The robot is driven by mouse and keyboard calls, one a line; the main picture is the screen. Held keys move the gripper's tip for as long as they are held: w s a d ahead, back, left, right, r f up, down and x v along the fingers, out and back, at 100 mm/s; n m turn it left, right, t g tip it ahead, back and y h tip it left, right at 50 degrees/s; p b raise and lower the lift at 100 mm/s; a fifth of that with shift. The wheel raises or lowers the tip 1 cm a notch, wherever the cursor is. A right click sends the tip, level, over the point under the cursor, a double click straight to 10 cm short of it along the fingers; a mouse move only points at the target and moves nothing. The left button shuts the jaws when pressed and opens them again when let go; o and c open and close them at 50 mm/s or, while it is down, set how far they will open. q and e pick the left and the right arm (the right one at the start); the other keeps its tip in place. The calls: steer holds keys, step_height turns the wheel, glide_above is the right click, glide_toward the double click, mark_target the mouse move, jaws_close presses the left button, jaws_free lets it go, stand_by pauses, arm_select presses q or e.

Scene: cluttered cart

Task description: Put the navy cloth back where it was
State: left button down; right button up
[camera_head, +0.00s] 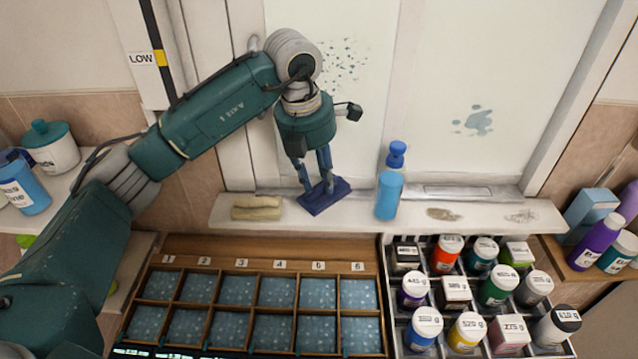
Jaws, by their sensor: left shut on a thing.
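The navy cloth (325,199) is a folded dark blue pad on the white ledge (290,222). My left gripper (319,184) comes down from above and is shut on the cloth. The cloth is at ledge height; whether it rests fully on the ledge I cannot tell. A folded beige cloth (257,208) lies to its left, and a blue bottle (389,194) stands to its right. My right gripper is not in view.
Below the ledge are a wooden tray (210,249) with numbered, blue-lined compartments and a rack of several labelled jars (497,287). Brown (443,214) and pale (520,216) smudges mark the ledge's right part. Blue spots (474,121) mark the white panel behind.

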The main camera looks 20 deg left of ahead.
mark_target(318, 184)
arm_select(q)
step_height(318, 184, down, 3)
steer(key=shift+f+p, duration=0.1)
steer(key=shift+p, duration=1)
steer(key=shift+w+f+p, duration=0.1)
steer(key=shift+f+p, duration=0.05)
steer(key=shift+p, duration=0.15)
steer(key=shift+f, duration=0.2)
steer(key=shift+f, duration=0.1)
steer(key=c, duration=1.3)
jaws_free()
steer(key=shift+c, duration=0.2)
